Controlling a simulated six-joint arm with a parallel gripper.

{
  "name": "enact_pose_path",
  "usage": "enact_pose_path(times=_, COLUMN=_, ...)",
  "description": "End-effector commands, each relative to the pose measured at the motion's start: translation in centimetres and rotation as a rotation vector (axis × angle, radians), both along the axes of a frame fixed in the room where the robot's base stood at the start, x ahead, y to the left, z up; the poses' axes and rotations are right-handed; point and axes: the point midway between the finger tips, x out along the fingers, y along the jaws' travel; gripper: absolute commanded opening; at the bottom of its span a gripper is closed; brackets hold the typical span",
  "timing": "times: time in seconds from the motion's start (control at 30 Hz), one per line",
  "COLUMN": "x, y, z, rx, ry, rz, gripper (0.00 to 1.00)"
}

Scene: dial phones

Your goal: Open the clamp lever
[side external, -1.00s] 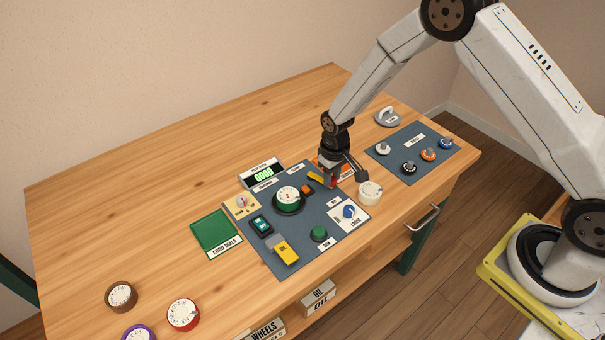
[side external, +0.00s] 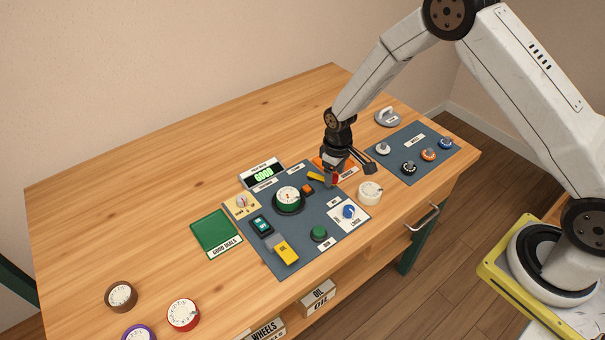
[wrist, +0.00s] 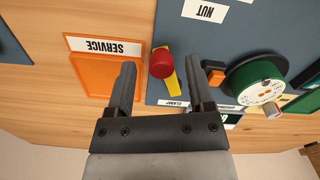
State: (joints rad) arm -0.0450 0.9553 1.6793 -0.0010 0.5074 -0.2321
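The clamp lever is a yellow bar (wrist: 171,88) with a red ball knob (wrist: 163,63), beside a small CLAMP label (wrist: 174,103) in the wrist view. In the side view its yellow bar (side external: 315,176) shows left of my gripper, on the blue-grey panel. My gripper (wrist: 159,64) is open. Contact cannot be judged. In the side view my gripper (side external: 349,178) is low over the panel's back right edge and partly hides the knob.
An orange SERVICE pad (wrist: 103,76) lies beside the panel, under the left finger in the wrist view. A green dial (side external: 288,196) and a small orange block (side external: 307,190) stand near the lever. A loose white dial (side external: 370,192) is at the panel's right edge.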

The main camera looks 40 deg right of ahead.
Motion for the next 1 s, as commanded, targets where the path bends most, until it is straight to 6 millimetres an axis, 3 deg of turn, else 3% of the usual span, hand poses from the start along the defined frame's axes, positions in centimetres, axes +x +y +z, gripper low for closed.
enact_pose_path(times=0.43, x=0.0, y=0.0, z=1.0, rx=0.0, ry=-0.001, rz=-0.001, gripper=0.68)
enact_pose_path(times=1.0, x=0.1, y=0.0, z=6.9, rx=0.001, ry=-0.002, rz=0.0, gripper=0.68)
